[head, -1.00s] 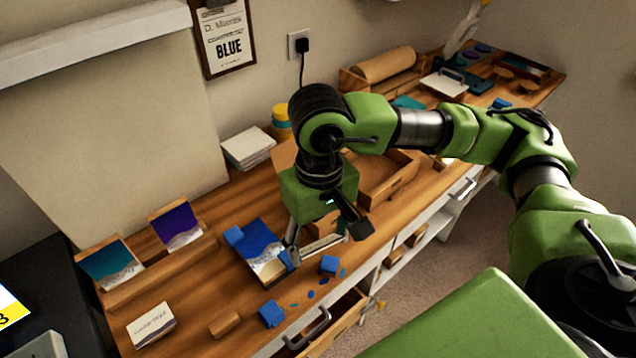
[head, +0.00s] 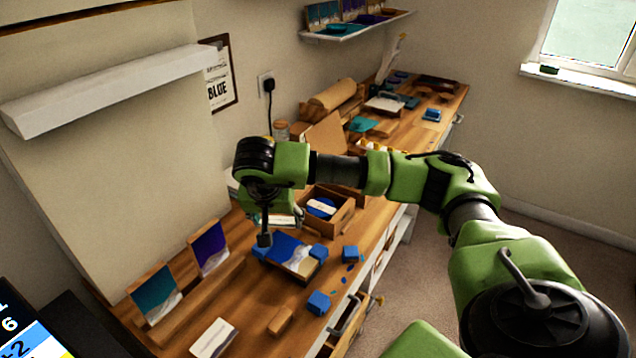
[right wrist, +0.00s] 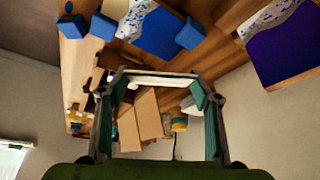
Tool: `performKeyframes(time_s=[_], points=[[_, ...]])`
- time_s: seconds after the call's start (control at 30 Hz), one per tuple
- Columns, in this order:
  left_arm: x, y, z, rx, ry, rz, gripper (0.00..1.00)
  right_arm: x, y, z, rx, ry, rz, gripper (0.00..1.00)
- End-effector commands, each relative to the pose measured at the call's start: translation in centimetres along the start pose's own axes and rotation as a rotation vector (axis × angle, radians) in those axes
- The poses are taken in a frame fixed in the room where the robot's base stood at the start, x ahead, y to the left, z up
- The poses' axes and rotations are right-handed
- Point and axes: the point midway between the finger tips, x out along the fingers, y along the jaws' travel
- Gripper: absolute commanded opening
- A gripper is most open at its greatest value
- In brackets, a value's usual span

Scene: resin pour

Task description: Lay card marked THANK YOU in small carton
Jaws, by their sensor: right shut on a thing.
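My right gripper (head: 280,226) is shut on a thin white card (head: 276,220), held above the bench behind the blue-and-white panel. In the right wrist view the card (right wrist: 160,82) shows nearly edge-on between the fingers; no wording on it is readable. An open brown box (head: 346,213) stands to the right of the gripper, with a blue round thing and a pale slip inside. A cardboard sheet or flap (head: 325,136) rises behind it; tan flaps (right wrist: 148,113) also show beyond the card in the right wrist view. I cannot tell which is the small carton. My left gripper is out of view.
A blue-and-white panel (head: 291,254) lies between blue blocks (head: 319,302). Two panels (head: 156,294) lean in a wooden rack at left. Another white card (head: 213,338) lies near the front. An open drawer (head: 347,325) juts out at the front.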

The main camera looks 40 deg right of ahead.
Motion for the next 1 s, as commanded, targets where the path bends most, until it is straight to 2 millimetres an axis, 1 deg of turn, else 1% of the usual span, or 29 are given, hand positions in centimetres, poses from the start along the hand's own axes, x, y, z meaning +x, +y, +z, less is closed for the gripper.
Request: performKeyframes(time_s=[0.03, 0.1, 0.2, 0.3, 0.4, 0.5, 0.63, 0.83, 1.0], points=[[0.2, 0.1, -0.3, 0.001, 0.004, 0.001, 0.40, 1.4, 0.7, -1.8, 0.063, 0.039, 0.035, 0.50], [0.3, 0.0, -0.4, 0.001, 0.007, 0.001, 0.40, 2.8, 1.9, -4.4, 0.148, 0.103, 0.082, 0.50], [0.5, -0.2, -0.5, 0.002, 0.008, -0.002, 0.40, 4.6, 3.8, -7.8, 0.253, 0.183, 0.149, 0.50], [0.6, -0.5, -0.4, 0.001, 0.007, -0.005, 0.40, 5.8, 5.7, -10.5, 0.332, 0.247, 0.210, 0.50], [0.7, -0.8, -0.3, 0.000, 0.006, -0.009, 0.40, 6.6, 7.3, -12.4, 0.385, 0.294, 0.256, 0.50], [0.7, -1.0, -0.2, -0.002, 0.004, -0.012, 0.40, 7.0, 8.3, -13.5, 0.414, 0.320, 0.284, 0.50], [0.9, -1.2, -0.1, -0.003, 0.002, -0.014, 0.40, 7.3, 8.9, -14.0, 0.429, 0.334, 0.298, 0.50], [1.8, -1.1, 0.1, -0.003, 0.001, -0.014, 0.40, 8.3, 8.9, -13.6, 0.429, 0.334, 0.299, 0.50], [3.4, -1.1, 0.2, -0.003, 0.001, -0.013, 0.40, 9.9, 8.9, -12.8, 0.428, 0.334, 0.298, 0.50]])
